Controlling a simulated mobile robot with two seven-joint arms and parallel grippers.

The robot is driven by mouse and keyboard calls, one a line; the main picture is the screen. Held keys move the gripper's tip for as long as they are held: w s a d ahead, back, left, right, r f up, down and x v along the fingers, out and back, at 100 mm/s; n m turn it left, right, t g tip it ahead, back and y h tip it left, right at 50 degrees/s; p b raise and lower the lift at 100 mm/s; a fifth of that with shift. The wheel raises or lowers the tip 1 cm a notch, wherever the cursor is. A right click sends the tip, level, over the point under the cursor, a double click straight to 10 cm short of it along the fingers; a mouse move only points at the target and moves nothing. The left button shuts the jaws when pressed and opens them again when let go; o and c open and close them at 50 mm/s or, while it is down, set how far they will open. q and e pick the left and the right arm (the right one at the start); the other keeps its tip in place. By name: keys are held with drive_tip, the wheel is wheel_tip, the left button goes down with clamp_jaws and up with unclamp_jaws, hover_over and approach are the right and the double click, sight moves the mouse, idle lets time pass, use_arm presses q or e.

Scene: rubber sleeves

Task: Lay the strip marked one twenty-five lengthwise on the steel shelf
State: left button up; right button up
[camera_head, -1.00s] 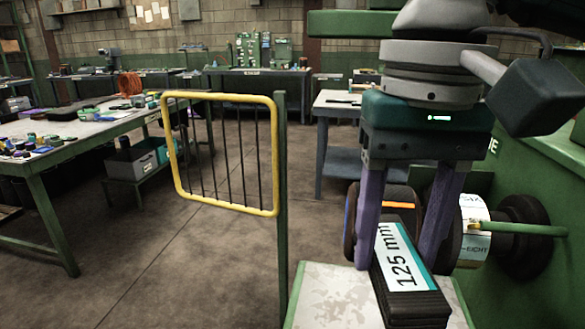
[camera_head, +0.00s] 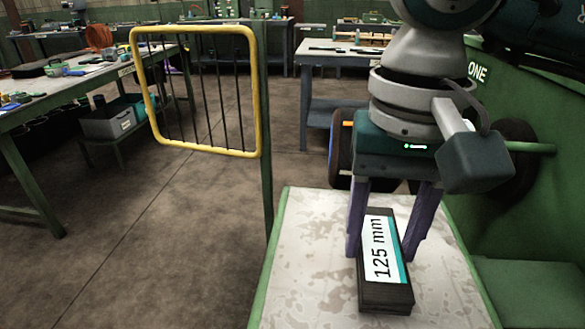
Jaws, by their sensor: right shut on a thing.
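The strip marked 125 mm (camera_head: 384,275) is a dark, stacked-looking block with a white and teal label on top. My right gripper (camera_head: 382,245) is shut on it, with one purple finger on each side. The strip lies with its long side running away from me, over the pale, stained shelf top (camera_head: 310,250) with green edges. Whether its underside touches the shelf I cannot tell. My left gripper is not in view.
A yellow-framed barred panel (camera_head: 258,100) on a green post stands left of the shelf. Dark round wheels (camera_head: 340,150) sit behind the gripper. A green machine wall (camera_head: 530,210) borders the right side. The shelf's left part is bare.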

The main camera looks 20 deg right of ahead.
drive_tip(key=shift+f, duration=0.4)
drive_tip(key=shift+f+b, duration=0.6)
drive_tip(key=shift+b, duration=0.1)
drive_tip(key=o, duration=1.4)
